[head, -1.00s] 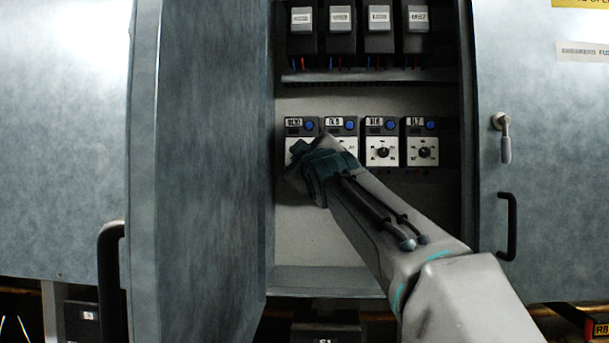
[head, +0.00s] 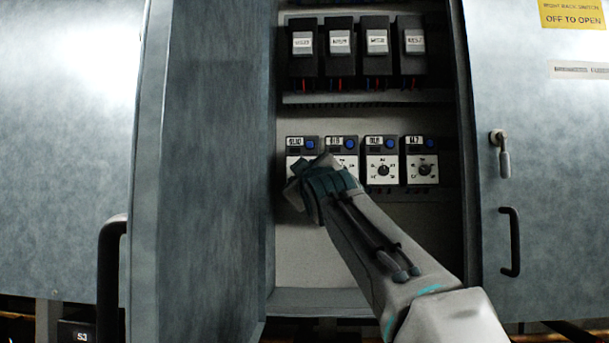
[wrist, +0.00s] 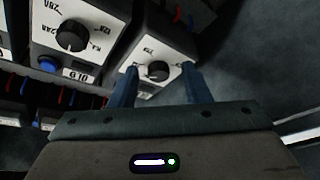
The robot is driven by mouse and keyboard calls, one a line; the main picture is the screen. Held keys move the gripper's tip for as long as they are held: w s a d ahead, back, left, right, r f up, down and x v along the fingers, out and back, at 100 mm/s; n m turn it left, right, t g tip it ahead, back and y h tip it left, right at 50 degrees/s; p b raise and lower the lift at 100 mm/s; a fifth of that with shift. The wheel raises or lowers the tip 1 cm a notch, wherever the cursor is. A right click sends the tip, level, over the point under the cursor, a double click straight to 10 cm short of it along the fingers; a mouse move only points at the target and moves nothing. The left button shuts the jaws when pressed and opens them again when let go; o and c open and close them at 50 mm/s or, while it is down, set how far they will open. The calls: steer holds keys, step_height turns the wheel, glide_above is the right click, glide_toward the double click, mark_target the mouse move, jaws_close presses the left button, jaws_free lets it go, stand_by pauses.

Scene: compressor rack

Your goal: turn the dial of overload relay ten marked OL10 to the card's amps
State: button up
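Overload relay OL10 (head: 302,143) is the leftmost of the row in the open cabinet. In the head view my gripper (head: 300,178) covers the lower part of its white face and hides its dial. The wrist view, turned upside down, shows a black dial (wrist: 156,71) on a white scale between my gripper's (wrist: 160,82) two blue fingers. The fingers are apart, one to each side of the dial; whether they touch it I cannot tell. The dial's exact setting is too small to read. I cannot make out the amps card.
A neighbouring relay dial (wrist: 73,35) stands close to the left in the wrist view. Two more relays (head: 382,160) sit to the right in the head view. Black labelled devices (head: 340,50) hang above. The open cabinet door (head: 205,180) stands close on the left.

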steer(key=shift+s, duration=0.1)
steer(key=b+v, duration=0.6)
steer(key=v, duration=0.7)
steer(key=shift+s+d, duration=0.15)
steer(key=shift+s, duration=0.2)
steer(key=shift+w+f, duration=0.1)
